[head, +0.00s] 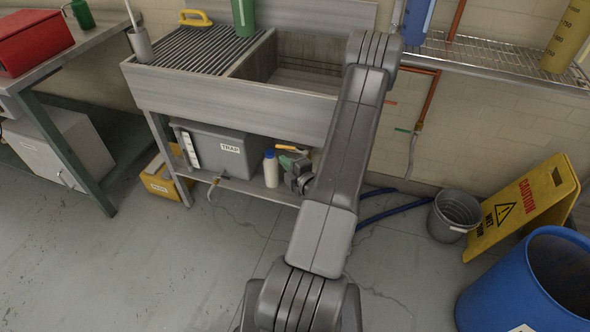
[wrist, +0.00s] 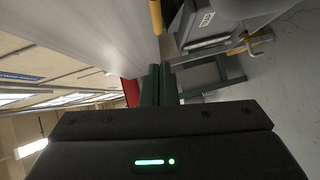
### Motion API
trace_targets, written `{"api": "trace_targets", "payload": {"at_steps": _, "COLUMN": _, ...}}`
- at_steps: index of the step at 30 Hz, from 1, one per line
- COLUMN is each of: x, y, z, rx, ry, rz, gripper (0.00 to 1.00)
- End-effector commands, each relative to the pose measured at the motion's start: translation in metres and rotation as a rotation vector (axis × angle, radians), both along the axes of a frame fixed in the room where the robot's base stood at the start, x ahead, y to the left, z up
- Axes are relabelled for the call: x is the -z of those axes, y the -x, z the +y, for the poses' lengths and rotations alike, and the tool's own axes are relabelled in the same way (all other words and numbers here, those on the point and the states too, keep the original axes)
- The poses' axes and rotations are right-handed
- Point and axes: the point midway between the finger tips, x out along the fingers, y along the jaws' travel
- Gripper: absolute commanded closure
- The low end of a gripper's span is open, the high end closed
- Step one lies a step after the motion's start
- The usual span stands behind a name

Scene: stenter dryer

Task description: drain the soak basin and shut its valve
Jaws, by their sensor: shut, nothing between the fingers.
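The soak basin (head: 309,82) is the grey sink at the back, right of a ribbed drainboard. My arm covers its right end, and I cannot tell its water level. My gripper (head: 288,162) is shut and empty, below the basin's front near the right end of the lower shelf. A short orange-yellow bar (head: 303,150) shows just behind it; it may be a valve lever, but its setting is unclear. In the wrist view, a similar bar (wrist: 156,16) is at the top, apart from my gripper (wrist: 158,68).
A grey box labelled TRAP (head: 222,152) stands on the lower shelf, with a small brass valve (head: 216,179) below it. A white bottle (head: 271,169) stands beside it. A bucket (head: 453,215), yellow caution sign (head: 520,205) and blue drum (head: 530,285) occupy the right. Floor at front left is clear.

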Motion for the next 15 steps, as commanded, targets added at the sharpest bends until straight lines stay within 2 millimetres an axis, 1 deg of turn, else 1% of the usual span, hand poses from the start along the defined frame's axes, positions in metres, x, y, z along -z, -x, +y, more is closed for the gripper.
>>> {"api": "trace_targets", "payload": {"at_steps": 2, "x": 0.001, "y": -0.012, "z": 0.011, "rx": -0.004, "ry": 0.000, "rz": -0.002, "gripper": 1.00}}
{"api": "trace_targets", "payload": {"at_steps": 7, "x": 0.006, "y": -0.037, "z": 0.006, "rx": 0.000, "ry": 0.002, "rz": -0.003, "gripper": 1.00}}
{"api": "trace_targets", "payload": {"at_steps": 12, "x": 0.009, "y": -0.049, "z": 0.004, "rx": 0.000, "ry": 0.000, "rz": -0.001, "gripper": 1.00}}
{"api": "trace_targets", "payload": {"at_steps": 15, "x": 0.010, "y": -0.051, "z": 0.004, "rx": 0.000, "ry": 0.001, "rz": -0.001, "gripper": 1.00}}
